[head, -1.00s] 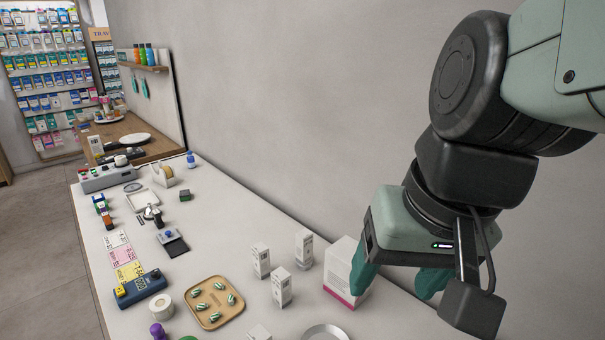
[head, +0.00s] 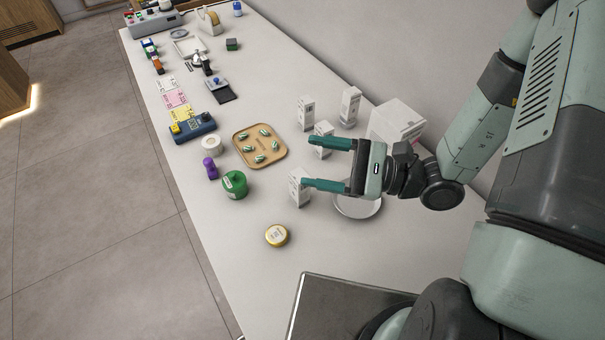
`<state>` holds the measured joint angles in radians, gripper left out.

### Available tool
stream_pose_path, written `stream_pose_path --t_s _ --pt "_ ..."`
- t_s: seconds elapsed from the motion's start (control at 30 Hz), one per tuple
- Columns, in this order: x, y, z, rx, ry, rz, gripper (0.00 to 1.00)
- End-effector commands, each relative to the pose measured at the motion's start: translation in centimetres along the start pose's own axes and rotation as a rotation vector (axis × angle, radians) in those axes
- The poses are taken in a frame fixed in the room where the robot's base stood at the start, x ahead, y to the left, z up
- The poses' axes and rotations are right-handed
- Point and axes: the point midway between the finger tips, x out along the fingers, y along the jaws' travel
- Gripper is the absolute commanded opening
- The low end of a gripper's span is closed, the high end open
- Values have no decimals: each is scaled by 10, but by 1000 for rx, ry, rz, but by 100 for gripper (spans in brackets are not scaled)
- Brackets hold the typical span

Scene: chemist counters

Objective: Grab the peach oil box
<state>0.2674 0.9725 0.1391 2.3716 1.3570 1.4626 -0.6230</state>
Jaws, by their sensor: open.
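Several small white upright boxes stand on the counter: one at the back left (head: 306,113), one at the back right (head: 349,107), one in the middle (head: 321,131) and one at the front (head: 298,190). Their print is too small to read, so I cannot tell which is the peach oil box. My gripper (head: 309,162) is open and points left, with nothing seen between its fingers. In the picture its upper finger overlaps the middle box and its lower finger partly covers the front box. I cannot tell if they touch.
A larger white box (head: 398,120) stands behind my gripper by the wall. A round white dish (head: 358,210) lies below the wrist. A wooden tray (head: 240,135) with several green-striped pieces, a green jar (head: 235,185) and a yellow tin (head: 277,236) are to the left.

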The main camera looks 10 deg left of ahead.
Motion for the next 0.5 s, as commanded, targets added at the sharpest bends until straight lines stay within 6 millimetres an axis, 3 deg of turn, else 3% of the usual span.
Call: stream_pose_path --t_s 0.03,0.3,0.5 --pt "0 4 -18 57 -4 -89 68" --pt "-11 34 -105 283 88 -525 68" --pt "-18 65 -146 386 187 -710 68"
